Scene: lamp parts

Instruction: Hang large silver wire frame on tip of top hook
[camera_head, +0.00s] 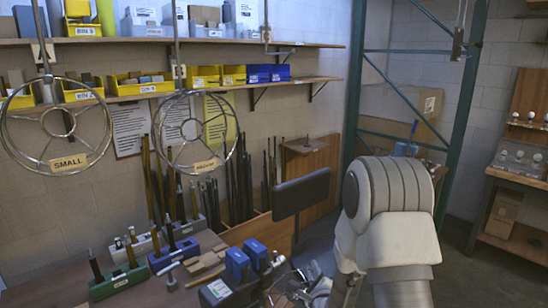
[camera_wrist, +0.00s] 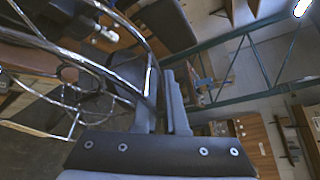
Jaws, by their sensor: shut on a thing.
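In the wrist view a large silver wire frame (camera_wrist: 149,76), with a round rim and spokes, fills the left side. My gripper (camera_wrist: 160,82) is shut on its rim, and the frame extends left from the fingers. In the head view my arm covers the gripper, and I cannot make out the held frame clearly. A metal hanging piece (camera_head: 458,45) shows at the top right; I cannot tell whether it is the top hook. Two other wire frames hang at the left, one labelled SMALL (camera_head: 68,162) and one apparently labelled MEDIUM (camera_head: 205,165).
Wall shelves (camera_head: 225,87) with yellow and blue bins run along the back left. A workbench (camera_head: 60,288) with tools is below. A green metal rack (camera_head: 463,115) stands behind my arm. A wooden shelf unit (camera_head: 510,178) is at the right.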

